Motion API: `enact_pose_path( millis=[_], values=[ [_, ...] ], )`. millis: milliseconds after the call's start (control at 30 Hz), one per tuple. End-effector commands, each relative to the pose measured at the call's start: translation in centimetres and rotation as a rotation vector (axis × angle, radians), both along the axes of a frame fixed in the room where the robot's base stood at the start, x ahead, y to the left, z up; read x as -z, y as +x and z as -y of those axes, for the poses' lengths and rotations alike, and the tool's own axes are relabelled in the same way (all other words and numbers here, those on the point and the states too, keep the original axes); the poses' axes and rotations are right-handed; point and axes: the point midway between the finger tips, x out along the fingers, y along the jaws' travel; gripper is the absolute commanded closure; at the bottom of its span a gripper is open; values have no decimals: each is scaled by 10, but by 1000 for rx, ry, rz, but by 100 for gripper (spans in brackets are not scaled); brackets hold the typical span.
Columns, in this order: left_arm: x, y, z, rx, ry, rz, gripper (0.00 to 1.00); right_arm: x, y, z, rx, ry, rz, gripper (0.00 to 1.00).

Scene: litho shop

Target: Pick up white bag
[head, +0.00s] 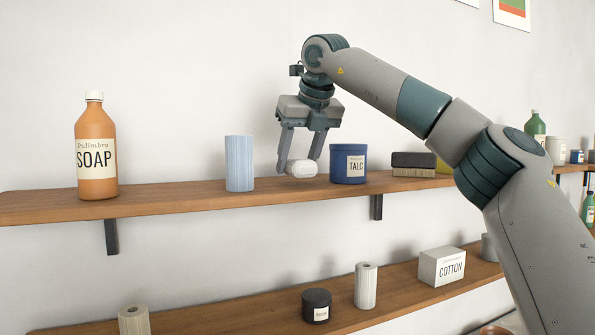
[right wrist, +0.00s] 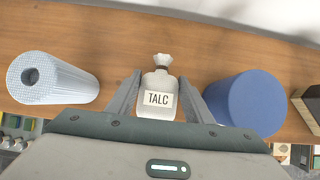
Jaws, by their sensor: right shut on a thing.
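The white bag (head: 301,169) is between the fingertips of my right gripper (head: 298,166) at the upper shelf. In the right wrist view the bag (right wrist: 158,84) has a tied neck and a label reading TALC. My right gripper (right wrist: 159,80) is shut on it, with one finger along each side. The fingers point down in the head view. I cannot tell whether the bag still touches the shelf. My left gripper is not in view.
The upper shelf (head: 180,203) also holds a light-blue roll (head: 239,163) left of the bag and a blue TALC tub (head: 348,176) close on its right. A lower shelf (head: 225,318) runs below.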

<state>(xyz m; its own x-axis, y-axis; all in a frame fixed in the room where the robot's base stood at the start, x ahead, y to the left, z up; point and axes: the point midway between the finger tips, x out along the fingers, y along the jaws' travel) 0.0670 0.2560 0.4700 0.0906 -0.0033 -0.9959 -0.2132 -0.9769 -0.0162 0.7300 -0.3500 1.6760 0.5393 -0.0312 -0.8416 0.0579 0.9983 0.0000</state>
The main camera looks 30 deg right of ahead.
Motion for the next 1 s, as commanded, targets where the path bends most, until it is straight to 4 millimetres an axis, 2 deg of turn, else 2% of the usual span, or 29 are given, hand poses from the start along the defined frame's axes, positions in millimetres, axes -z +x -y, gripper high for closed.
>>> enact_pose_path(
  millis=[233,533,700,1000],
  values=[
    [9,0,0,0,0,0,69,-31,0,-1,1,3,2,77],
    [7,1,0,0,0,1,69,-67,0,-1,2,1,1,77],
    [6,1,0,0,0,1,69,-77,0,-1,-1,1,1,77],
    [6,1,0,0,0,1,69,-80,0,0,-1,1,0,77]
  ],
)
